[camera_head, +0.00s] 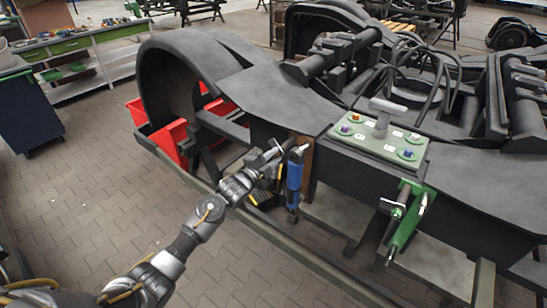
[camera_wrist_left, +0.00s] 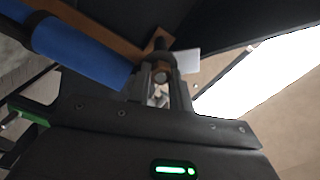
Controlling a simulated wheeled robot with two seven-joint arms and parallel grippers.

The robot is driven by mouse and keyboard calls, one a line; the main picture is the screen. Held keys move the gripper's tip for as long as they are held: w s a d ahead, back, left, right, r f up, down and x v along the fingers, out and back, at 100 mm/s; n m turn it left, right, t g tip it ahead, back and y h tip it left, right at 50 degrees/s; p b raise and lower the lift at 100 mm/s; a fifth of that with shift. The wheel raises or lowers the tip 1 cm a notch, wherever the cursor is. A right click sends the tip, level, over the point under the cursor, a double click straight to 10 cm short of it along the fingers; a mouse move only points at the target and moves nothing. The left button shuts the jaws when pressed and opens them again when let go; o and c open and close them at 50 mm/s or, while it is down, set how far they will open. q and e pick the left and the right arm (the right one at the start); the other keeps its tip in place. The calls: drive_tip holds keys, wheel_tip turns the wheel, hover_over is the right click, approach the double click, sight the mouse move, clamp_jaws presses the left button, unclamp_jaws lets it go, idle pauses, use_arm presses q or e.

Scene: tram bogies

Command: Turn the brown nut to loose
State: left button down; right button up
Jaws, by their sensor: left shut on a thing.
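The brown nut (camera_wrist_left: 162,68) shows in the left wrist view between my left fingertips, with a round grey bolt end at its middle. My left gripper (camera_wrist_left: 164,80) is shut on it. In the head view my left gripper (camera_head: 277,150) reaches the brown plate (camera_head: 307,160) on the side of the dark bogie frame, where the nut is too small and covered to make out. A tool with a blue handle (camera_head: 294,176) hangs right beside the gripper; its blue handle (camera_wrist_left: 80,50) also shows at the upper left in the wrist view. My right gripper is not in view.
A green-grey board (camera_head: 378,150) with coloured pieces and a grey T-shaped part lies on the bogie frame. A green bracket (camera_head: 408,220) hangs to the right. Red bins (camera_head: 172,140) stand behind the frame's left end. Paved floor (camera_head: 110,200) at left is clear.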

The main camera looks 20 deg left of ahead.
use_arm(q)
drive_tip(key=n+p, duration=0.1)
drive_tip(key=n, duration=0.4)
drive_tip(key=shift+r+n, duration=0.1)
drive_tip(key=shift+n, duration=0.2)
drive_tip(key=n+p, duration=0.1)
drive_tip(key=n, duration=0.4)
drive_tip(key=shift+a+n, duration=0.1)
drive_tip(key=shift+n, duration=0.3)
drive_tip(key=c, duration=1.3)
unclamp_jaws()
drive_tip(key=shift+o, duration=0.2)
drive_tip(key=b+v, duration=0.2)
drive_tip(key=v, duration=0.8)
drive_tip(key=shift+s+a, duration=0.15)
drive_tip(key=shift+s, duration=0.2)
